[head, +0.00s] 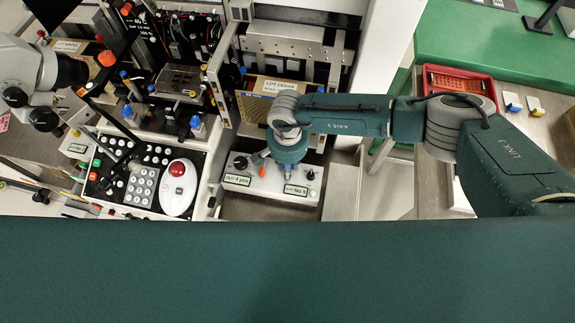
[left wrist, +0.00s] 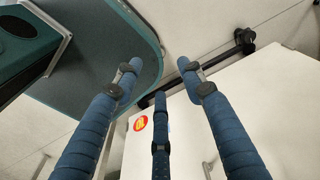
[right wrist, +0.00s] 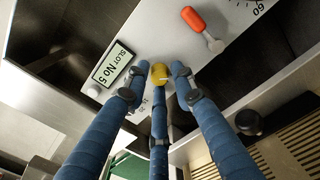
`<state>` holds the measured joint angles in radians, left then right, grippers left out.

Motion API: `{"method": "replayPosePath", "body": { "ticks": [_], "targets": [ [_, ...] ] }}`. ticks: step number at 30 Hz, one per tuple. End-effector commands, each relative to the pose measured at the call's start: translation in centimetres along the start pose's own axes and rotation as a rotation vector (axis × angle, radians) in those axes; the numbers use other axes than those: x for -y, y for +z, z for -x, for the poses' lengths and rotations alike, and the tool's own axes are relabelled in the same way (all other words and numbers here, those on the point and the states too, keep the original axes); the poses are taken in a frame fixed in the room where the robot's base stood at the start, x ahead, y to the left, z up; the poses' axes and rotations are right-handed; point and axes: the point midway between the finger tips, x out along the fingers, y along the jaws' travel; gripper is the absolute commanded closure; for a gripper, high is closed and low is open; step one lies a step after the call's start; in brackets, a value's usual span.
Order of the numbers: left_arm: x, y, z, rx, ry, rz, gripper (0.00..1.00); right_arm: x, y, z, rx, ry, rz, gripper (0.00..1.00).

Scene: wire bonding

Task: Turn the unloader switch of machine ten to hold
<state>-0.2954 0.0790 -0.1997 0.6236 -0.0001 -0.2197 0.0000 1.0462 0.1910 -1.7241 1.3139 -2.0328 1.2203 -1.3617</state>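The white unloader panel (head: 245,189) carries the labels "OUT 4 PCS" (head: 237,180) and "SLOT No 5" (head: 296,190). My right gripper (right wrist: 159,70) points down at it, with its fingers around a round yellow knob (right wrist: 159,71) beside the "SLOT No 5" label (right wrist: 113,63). Gaps show between the side fingertips and the knob; contact cannot be told. An orange-capped lever (right wrist: 193,20) stands nearby on a metal stem. No "hold" marking is readable. My left gripper (left wrist: 158,78) is open and empty, above a white surface; it is not in the head view.
A console with a keypad (head: 141,186) and a white unit with a red button (head: 177,170) stands left of the panel. A black round knob (right wrist: 249,122) and a slatted magazine (right wrist: 290,150) lie close to my right fingers. A red tray (head: 455,82) is at the right.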

Motion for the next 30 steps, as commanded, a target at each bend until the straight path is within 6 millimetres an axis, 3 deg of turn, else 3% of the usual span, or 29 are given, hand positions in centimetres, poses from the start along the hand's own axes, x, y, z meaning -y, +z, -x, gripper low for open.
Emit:
{"method": "replayPosePath", "body": {
  "ticks": [1,4,17,30],
  "targets": [
    [-0.1,0.7,0.0,0.010,0.001,0.000,0.60,0.0,0.0,0.0,0.000,0.000,0.000,0.81],
    [-0.2,1.5,0.0,0.021,0.002,0.000,0.60,0.0,0.0,0.0,0.000,0.000,0.000,1.00],
    [-0.1,0.8,-0.9,0.009,0.001,0.000,0.60,0.0,-0.1,-0.1,-0.001,0.000,-0.059,1.00],
    [-0.1,0.7,-4.9,0.002,0.000,-0.001,0.60,0.1,-0.1,-0.3,-0.003,-0.004,-0.403,1.00]
  ]
}}
